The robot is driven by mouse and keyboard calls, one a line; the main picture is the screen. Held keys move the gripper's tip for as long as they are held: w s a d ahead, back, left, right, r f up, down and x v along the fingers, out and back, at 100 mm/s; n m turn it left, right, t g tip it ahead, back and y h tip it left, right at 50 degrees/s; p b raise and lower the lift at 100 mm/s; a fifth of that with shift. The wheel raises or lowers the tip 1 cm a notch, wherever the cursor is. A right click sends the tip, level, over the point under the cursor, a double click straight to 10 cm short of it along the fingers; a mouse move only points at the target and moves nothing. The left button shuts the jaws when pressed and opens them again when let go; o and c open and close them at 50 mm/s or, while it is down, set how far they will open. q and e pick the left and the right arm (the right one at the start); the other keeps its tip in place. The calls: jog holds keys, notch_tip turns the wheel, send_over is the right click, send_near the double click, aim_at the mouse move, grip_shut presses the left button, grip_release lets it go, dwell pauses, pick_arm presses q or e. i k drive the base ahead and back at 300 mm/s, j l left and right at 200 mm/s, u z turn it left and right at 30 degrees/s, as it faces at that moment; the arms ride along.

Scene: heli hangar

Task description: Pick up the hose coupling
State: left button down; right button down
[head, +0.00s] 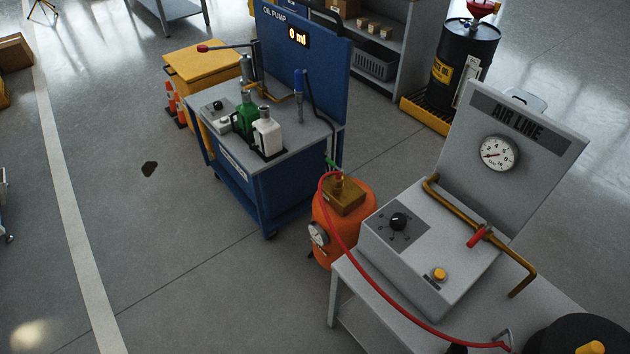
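A red hose (375,303) runs from the top of an orange tank (330,232) down across the front of the grey air line bench (368,308). Its lower end reaches a small metal bracket (508,338) at the bottom edge of the head view. I cannot clearly make out the hose coupling; a small dark piece (457,348) shows near that end, cut off by the frame, and I cannot tell what it is. Neither of my grippers is in view.
The AIR LINE panel (535,132) has a gauge, and a brass pipe (512,262) with a red lever. A black round object with yellow parts (575,336) fills the bottom right corner. A blue oil pump cart (285,190) stands beyond the tank. Floor at left is mostly clear.

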aim_at(337, 182)
jog(key=z, duration=1.35)
jog(key=i+j+z, duration=0.1)
jog(key=j+z, duration=0.25)
jog(key=j, duration=1.3)
jog(key=k+j+z, duration=0.1)
jog(key=j+z, duration=0.25)
jog(key=j, duration=1.3)
